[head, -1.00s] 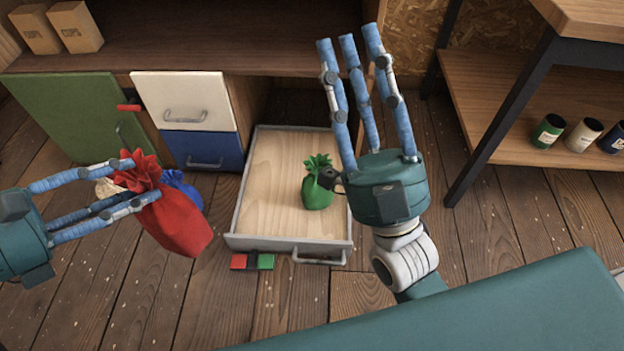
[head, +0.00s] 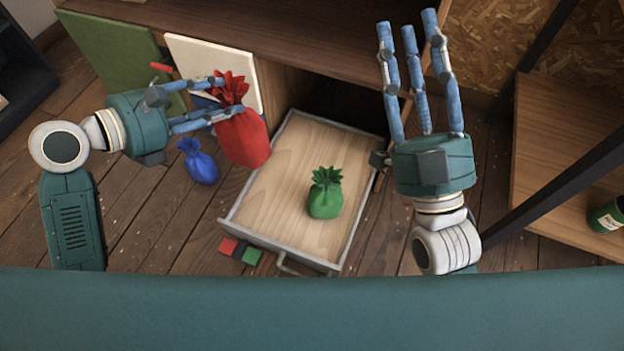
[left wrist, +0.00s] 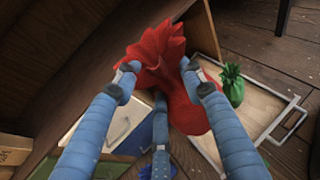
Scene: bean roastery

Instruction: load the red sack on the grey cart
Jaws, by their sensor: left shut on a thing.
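The red sack (head: 243,138) hangs from my left gripper (head: 222,100), which is shut on its gathered neck, beside the open drawer's left edge in the head view. In the left wrist view the red sack (left wrist: 170,75) sits between the blue fingers of the left gripper (left wrist: 158,80). My right gripper (head: 420,75) is raised with its fingers pointing up and spread, holding nothing, to the right of the drawer. No grey cart can be made out in these frames.
The open drawer (head: 262,200) holds a green sack (head: 326,195). A blue sack (head: 198,163) is on the floor left of the drawer. Red, black and green blocks (head: 240,251) show at the drawer's front. A wooden shelf unit (head: 570,160) stands at the right.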

